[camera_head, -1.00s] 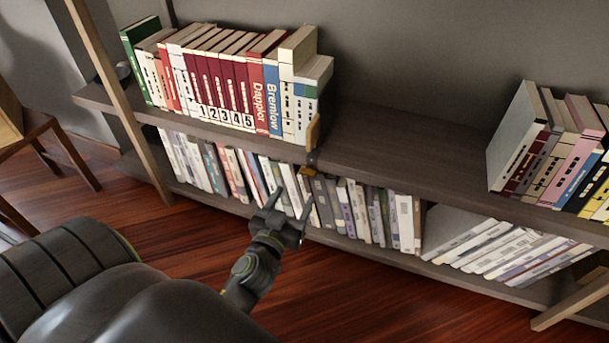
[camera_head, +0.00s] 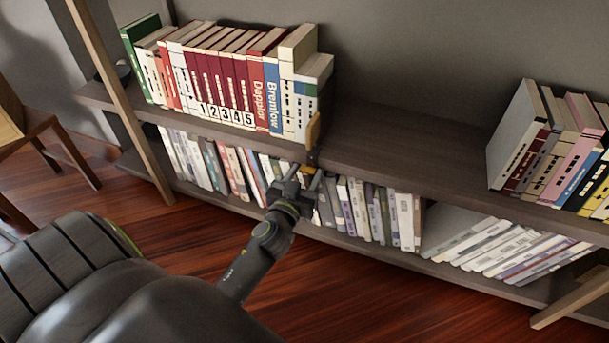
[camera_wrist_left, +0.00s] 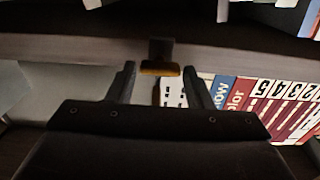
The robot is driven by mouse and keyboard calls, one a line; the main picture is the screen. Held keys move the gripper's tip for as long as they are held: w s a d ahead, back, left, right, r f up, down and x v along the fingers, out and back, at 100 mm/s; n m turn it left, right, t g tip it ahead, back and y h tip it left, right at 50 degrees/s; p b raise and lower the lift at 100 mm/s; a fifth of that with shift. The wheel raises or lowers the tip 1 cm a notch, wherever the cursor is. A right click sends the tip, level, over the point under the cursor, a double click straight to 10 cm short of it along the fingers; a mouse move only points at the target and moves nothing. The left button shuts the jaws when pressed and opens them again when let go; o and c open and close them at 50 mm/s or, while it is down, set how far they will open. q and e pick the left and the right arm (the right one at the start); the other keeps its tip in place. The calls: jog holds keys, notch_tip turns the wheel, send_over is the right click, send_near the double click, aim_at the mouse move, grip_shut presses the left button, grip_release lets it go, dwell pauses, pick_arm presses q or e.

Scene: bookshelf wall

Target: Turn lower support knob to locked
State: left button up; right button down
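The lower support knob, a small orange-yellow piece (camera_head: 307,168), sits on a dark bracket at the front edge of the upper shelf board. It also shows in the left wrist view (camera_wrist_left: 160,69), lying level across the picture between the finger lines. My left gripper (camera_head: 305,176) is open, its two fingers on either side of the knob. In the left wrist view its fingertips (camera_wrist_left: 159,76) stand apart with nothing held. I cannot tell whether they touch the knob. My right gripper is not in view.
An upright tan wooden piece (camera_head: 312,131) stands above the knob beside the upper book row (camera_head: 215,85). Lower books (camera_head: 350,208) stand close behind my gripper. A wooden chair (camera_head: 35,130) stands far left.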

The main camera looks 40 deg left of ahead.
pick_arm(q)
jog(key=c, duration=0.6)
jog(key=shift+o, duration=0.2)
jog(key=shift+m, duration=0.3)
jog(key=m, duration=0.3)
jog(key=shift+d, duration=0.1)
jog(key=m, duration=0.3)
jog(key=shift+m, duration=0.3)
jog(key=m+p, duration=0.1)
jog(key=m, duration=0.4)
jog(key=shift+d+f, duration=0.1)
jog(key=m, duration=0.5)
jog(key=shift+f+p, duration=0.15)
jog(key=shift+p, duration=0.15)
jog(key=shift+m, duration=0.4)
